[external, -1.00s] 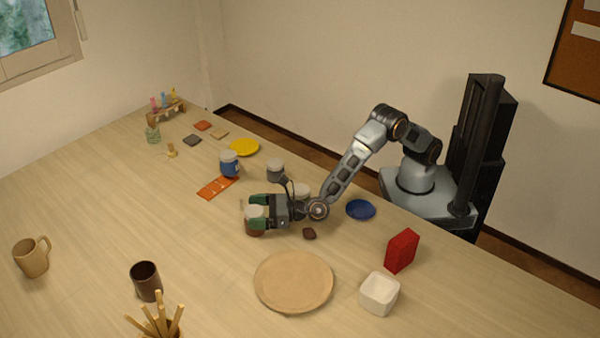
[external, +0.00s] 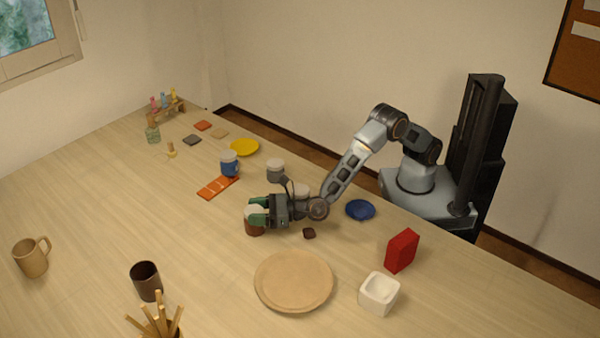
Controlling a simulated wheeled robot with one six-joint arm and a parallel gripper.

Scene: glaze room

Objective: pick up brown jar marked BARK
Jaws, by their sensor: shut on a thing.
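A brown jar (external: 254,229) with a pale lid stands upright at the middle of the table. No lettering on it can be read at this size. My gripper (external: 256,214), with green fingers, reaches in from the right at low height and is shut on this jar, which looks to be at table level; I cannot tell whether it touches the table. The fingers hide part of its upper side.
A grey-lidded jar (external: 275,171) and a white-lidded jar (external: 301,191) stand close behind my gripper. A blue jar (external: 229,165) is behind left. A dark lump (external: 309,233) and a round wooden board (external: 293,283) lie in front.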

